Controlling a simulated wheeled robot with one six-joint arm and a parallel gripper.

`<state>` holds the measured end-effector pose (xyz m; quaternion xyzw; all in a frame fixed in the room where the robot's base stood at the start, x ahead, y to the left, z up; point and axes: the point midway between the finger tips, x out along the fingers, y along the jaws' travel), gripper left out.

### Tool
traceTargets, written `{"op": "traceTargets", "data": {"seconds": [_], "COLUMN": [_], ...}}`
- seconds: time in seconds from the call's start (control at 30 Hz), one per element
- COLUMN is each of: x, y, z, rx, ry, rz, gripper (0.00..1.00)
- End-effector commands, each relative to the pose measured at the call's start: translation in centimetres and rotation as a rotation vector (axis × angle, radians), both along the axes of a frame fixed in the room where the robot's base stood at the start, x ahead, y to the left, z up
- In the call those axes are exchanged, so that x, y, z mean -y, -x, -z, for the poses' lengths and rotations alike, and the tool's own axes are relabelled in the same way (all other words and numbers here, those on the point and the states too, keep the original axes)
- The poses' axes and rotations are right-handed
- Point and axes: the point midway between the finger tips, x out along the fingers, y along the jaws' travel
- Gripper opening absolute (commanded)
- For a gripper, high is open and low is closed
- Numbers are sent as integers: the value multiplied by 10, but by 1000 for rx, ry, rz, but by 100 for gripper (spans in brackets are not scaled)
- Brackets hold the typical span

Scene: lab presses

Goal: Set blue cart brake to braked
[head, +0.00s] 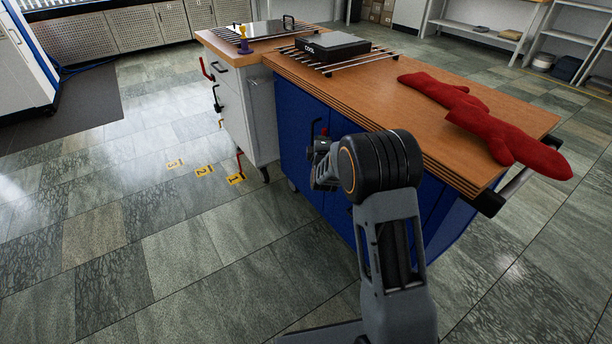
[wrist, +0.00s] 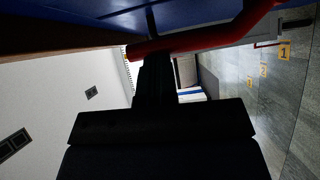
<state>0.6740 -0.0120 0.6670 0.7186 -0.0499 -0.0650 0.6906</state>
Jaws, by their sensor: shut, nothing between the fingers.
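The blue cart (head: 292,125) has a wooden top and stands in the middle of the head view. My gripper (head: 322,147) is by its left-facing blue side, partly hidden by my arm. A small red part shows just above my gripper (head: 324,131), beside a dark bent handle (head: 313,128). In the wrist view, my gripper (wrist: 155,72) is shut and empty. Its tips meet a red bar (wrist: 205,36) in the picture, close to the cart's blue panel (wrist: 195,12). The red bar looks like the brake lever. I cannot tell whether they touch, or the brake setting.
A white cart (head: 243,115) with red and black handles stands behind the blue one. Red oven mitts (head: 480,115) and a black device (head: 333,48) on a rack lie on the blue cart's top. Yellow floor markers (head: 204,170) lie left; the tiled floor there is clear.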

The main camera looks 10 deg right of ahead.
Motion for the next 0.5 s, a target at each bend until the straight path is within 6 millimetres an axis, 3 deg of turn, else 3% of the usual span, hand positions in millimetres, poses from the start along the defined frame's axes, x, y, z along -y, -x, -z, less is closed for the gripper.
{"op": "traceTargets", "data": {"seconds": [0.17,0.37,0.5], "x": [-4,-29,-33], "y": [3,16,44], "z": [0,0,-3], "rx": [1,1,-2], "ry": [-2,-1,1], "rz": [4,3,7], "gripper": [0,0,0]}}
